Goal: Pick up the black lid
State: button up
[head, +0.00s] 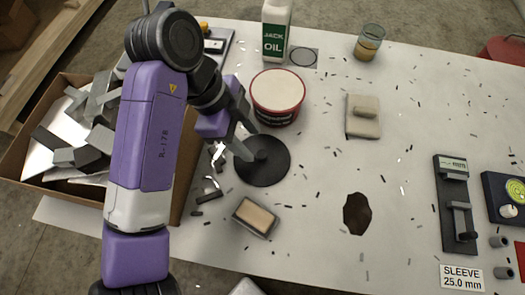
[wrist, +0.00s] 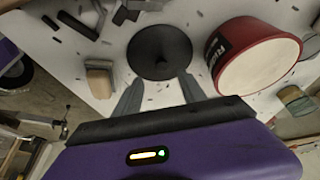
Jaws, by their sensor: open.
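The black lid (head: 262,167) is a flat dark disc with a small knob in the middle. It lies on the white table, just in front of a red tin. It also shows in the wrist view (wrist: 160,50), ahead of the fingers.
The red tin (head: 277,103) stands close behind the lid. A brush-like block (head: 255,216) lies in front. A cardboard box (head: 187,187) of metal scraps is at left. An oil bottle (head: 276,35) and a glass (head: 369,43) stand behind. Small shavings litter the table.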

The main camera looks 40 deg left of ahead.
aim_at(262, 154)
jog(key=shift+p+x, duration=0.5)
jog(key=shift+x, duration=2.6)
jog(key=shift+w+a, duration=0.1)
jog(key=shift+w, duration=0.05)
grip_shut()
